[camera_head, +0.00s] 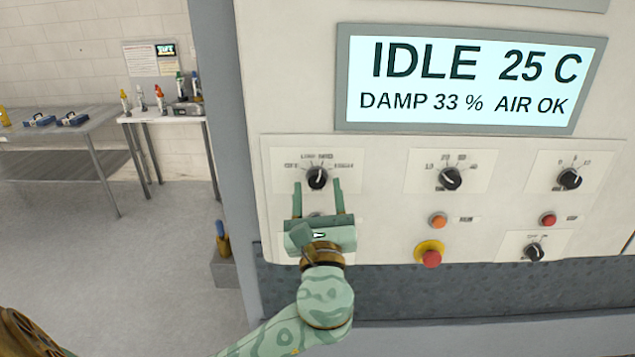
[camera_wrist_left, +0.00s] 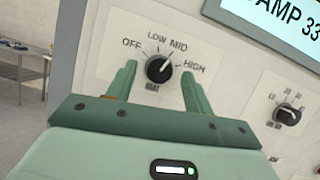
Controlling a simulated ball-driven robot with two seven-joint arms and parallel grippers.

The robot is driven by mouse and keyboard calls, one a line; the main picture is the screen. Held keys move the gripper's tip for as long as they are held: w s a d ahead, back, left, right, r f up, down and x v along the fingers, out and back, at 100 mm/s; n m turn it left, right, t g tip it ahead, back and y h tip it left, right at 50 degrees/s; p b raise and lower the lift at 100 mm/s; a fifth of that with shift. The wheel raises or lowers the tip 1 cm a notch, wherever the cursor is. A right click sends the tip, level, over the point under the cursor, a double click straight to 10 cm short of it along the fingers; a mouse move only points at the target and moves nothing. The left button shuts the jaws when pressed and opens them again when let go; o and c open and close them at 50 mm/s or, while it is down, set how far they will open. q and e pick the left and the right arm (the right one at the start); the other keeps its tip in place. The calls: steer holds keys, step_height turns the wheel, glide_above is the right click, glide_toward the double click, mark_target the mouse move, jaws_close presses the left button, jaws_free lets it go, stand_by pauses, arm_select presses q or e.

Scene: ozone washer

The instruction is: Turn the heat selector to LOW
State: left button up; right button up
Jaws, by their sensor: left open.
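The heat selector is a round black knob (camera_head: 317,178) on a white plate at the left of the control panel. In the left wrist view the knob (camera_wrist_left: 158,69) has the labels OFF, LOW, MID and HIGH around it. Its white pointer line tilts up and right, towards MID. My left gripper (camera_head: 317,187) is open, with one green finger on each side of the knob and a gap on both sides. It also shows in the left wrist view (camera_wrist_left: 158,75). I cannot tell whether the fingertips reach the knob in depth. My right gripper is not in view.
A display (camera_head: 470,80) reads IDLE 25 C, DAMP 33 %, AIR OK. To the right are a second knob (camera_head: 451,179), a third knob (camera_head: 570,179), an orange button (camera_head: 438,220), a red stop button (camera_head: 431,258) and a lower knob (camera_head: 534,252). Tables stand at the far left.

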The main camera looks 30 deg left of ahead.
arm_select(q)
steer(key=shift+w+a+r, duration=0.15)
steer(key=shift+w+a, duration=0.15)
steer(key=shift+w, duration=0.1)
steer(key=c, duration=1)
